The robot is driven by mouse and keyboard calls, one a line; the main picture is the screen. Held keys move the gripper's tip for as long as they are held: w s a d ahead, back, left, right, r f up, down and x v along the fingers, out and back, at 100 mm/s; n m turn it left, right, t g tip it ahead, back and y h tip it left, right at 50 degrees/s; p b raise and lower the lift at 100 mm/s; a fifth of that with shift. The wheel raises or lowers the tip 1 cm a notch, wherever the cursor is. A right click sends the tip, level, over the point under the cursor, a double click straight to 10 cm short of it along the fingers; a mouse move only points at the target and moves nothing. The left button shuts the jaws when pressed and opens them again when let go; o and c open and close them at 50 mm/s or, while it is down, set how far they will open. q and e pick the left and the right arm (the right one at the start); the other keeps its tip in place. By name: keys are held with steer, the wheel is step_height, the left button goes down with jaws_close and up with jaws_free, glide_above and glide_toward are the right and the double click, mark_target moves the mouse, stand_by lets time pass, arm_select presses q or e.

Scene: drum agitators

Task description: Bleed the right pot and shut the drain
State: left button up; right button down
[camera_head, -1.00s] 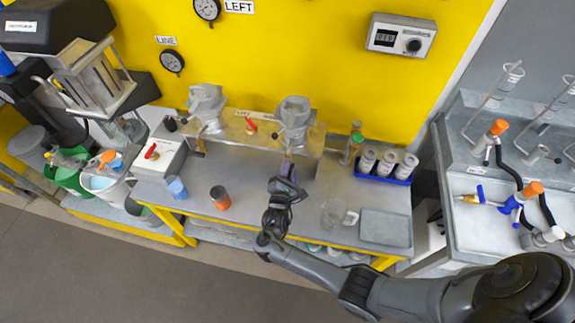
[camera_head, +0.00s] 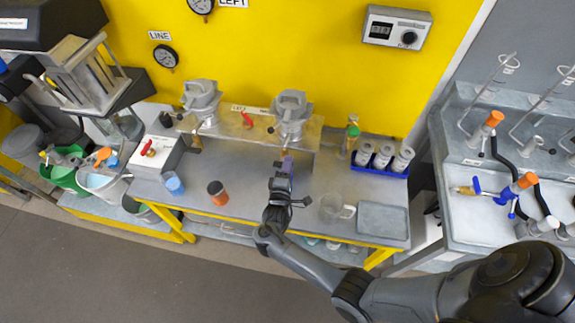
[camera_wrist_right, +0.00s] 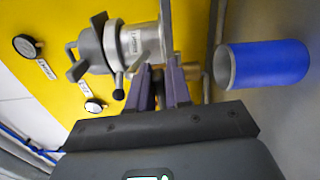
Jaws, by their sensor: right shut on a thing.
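The right pot (camera_head: 290,112) is a grey lidded metal pot on the raised shelf. It shows large and sideways in the right wrist view (camera_wrist_right: 125,45). My right gripper (camera_head: 287,163) is just below the pot, in front of the shelf. In the right wrist view its purple fingers (camera_wrist_right: 165,75) are close together on a small brass-coloured part under the pot, which looks like the drain. The fingers hide most of it, and I cannot tell if the drain is open. The left pot (camera_head: 201,98) has a similar brass drain (camera_head: 196,144). My left gripper is not in view.
A blue cup (camera_head: 173,183) and an orange-and-black cup (camera_head: 217,192) stand left of the gripper. A clear jug (camera_head: 333,208) and grey tray (camera_head: 382,218) are on the right. Cans stand in a blue rack (camera_head: 378,168). A red handle (camera_head: 247,120) sits between the pots.

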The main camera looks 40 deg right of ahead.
steer(key=shift+m, duration=0.4)
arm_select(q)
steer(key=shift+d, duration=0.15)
arm_select(e)
steer(key=c, duration=1.1)
jaws_free()
steer(key=shift+c, duration=0.2)
steer(key=shift+a, duration=0.1)
